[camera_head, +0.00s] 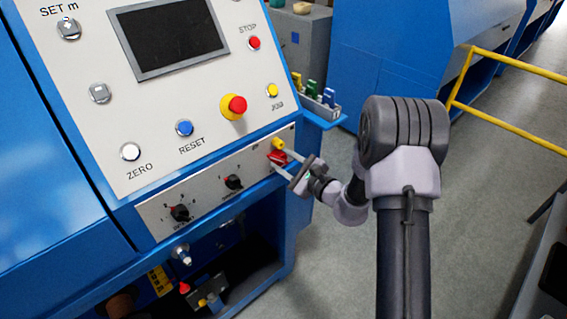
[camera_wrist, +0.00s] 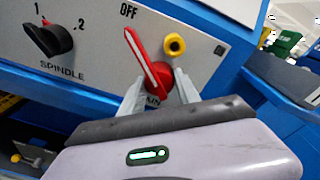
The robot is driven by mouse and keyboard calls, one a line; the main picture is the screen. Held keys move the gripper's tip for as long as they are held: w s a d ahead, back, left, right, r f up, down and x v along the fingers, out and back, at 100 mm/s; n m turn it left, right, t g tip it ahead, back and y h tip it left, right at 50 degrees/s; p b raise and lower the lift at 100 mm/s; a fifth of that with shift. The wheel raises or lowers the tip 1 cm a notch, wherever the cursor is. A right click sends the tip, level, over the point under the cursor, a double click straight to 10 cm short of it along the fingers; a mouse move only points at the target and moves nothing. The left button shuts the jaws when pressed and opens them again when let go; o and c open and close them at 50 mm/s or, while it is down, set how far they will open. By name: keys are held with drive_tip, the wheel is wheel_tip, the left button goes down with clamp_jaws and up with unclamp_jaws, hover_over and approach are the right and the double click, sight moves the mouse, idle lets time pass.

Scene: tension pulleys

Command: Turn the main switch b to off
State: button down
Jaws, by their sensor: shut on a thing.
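The main switch is a red rotary handle with a pale stripe (camera_wrist: 150,65) on the grey lower panel. In the wrist view its tip points up and left, close to the OFF label. In the head view the red switch (camera_head: 277,158) is at the panel's right end, partly hidden by my gripper. My gripper (camera_wrist: 160,87) has one finger on each side of the handle's lower part and is shut on it. It also shows in the head view (camera_head: 281,168). The lower label by the switch is mostly hidden by the fingers.
A yellow part (camera_wrist: 174,45) sits just right of the switch. The black spindle knob (camera_wrist: 48,38) is to the left. A red and yellow emergency button (camera_head: 235,106) projects above. A blue shelf with small coloured items (camera_head: 318,100) stands right of the panel. A yellow rail (camera_head: 510,65) is farther right.

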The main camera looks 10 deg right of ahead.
idle(0.4)
drive_tip(key=c, duration=0.9)
unclamp_jaws()
drive_tip(key=shift+s, duration=0.1)
drive_tip(key=p+v, duration=0.3)
drive_tip(key=v, duration=1.4)
drive_tip(key=shift+s+d, duration=0.1)
